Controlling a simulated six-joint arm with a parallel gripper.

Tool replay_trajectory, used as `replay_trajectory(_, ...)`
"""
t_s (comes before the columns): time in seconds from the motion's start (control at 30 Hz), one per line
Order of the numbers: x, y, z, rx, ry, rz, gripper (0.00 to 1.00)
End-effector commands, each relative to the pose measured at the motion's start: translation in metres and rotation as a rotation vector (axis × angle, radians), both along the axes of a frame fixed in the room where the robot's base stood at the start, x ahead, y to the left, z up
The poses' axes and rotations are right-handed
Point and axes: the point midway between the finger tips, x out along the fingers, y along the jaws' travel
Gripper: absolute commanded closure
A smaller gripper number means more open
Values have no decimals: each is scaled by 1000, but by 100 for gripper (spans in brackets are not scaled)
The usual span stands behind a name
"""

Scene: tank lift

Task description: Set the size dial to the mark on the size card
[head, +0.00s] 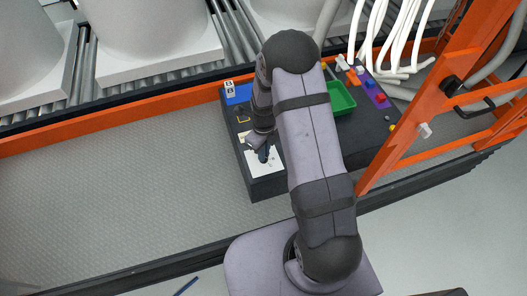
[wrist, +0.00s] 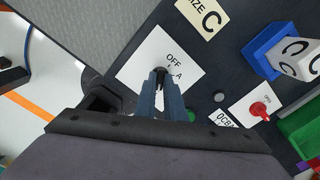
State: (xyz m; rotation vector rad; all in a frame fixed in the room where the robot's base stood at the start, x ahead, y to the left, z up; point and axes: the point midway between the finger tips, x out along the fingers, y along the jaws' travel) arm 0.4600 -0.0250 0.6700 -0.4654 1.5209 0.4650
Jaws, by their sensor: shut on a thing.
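The size dial's white plate (wrist: 190,62) shows in the wrist view with the marks OFF and A readable; other marks are hidden behind my fingers. My gripper (wrist: 161,78) is shut on the dial's dark knob (wrist: 160,71) at the plate's middle, and the fingers hide most of it. Where the dial's pointer stands cannot be told. The cream size card (wrist: 203,17) lies at the top of the wrist view and reads SIZE C. In the head view my gripper (head: 263,153) is down over the white plate (head: 262,168) at the console's near left corner.
A blue holder (wrist: 261,50) with a white lettered block (wrist: 299,61) stands right of the dial. A red knob (wrist: 258,109) sits below it. A green tray (head: 340,98) and coloured parts lie farther along the dark console. An orange frame (head: 420,125) rises at the right.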

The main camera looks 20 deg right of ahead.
Motion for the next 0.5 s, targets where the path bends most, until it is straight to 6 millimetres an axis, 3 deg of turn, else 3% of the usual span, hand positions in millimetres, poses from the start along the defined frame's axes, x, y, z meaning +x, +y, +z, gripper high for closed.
replay_trajectory(0.5,1,-1,1,0,-1,-88,100)
